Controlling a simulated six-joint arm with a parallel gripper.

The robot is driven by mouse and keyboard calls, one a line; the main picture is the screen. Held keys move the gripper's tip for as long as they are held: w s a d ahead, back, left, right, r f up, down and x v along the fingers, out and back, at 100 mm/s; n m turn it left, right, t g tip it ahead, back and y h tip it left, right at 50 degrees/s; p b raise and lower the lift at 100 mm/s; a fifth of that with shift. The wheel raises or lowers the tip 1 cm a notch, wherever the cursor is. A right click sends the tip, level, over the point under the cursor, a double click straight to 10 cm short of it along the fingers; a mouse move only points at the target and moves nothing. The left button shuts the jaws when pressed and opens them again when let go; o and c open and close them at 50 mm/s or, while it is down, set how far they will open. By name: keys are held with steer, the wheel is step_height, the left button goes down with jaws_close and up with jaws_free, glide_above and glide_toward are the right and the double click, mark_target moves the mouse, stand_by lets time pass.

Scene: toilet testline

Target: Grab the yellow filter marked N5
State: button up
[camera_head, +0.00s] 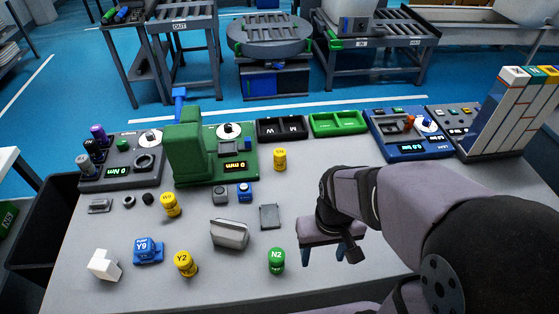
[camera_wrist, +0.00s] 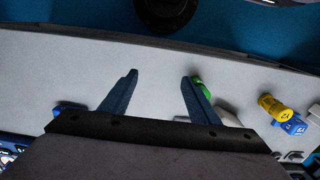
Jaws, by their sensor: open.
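Three yellow filters stand on the grey table: one marked Y2 (camera_head: 185,264), one at centre left (camera_head: 170,206), and one at the back middle (camera_head: 280,159). The labels on the last two are too small to read surely, so I cannot tell which is N5. A green filter marked N2 (camera_head: 276,260) stands at the front. My gripper (camera_head: 330,256) is open and empty, to the right of the green filter and apart from the yellow ones. In the wrist view its fingers (camera_wrist: 159,77) point over bare table; the yellow Y2 filter (camera_wrist: 270,104) shows at right.
A blue part marked Y9 (camera_head: 148,250), a white block (camera_head: 104,265) and a grey block (camera_head: 229,234) sit at front left. A green press (camera_head: 188,150) stands behind. Black (camera_head: 282,129) and green (camera_head: 338,123) trays line the back. The table right of the grey plate (camera_head: 269,217) is mostly under my arm.

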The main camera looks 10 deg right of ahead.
mark_target(280, 161)
steer(key=shift+w, duration=0.1)
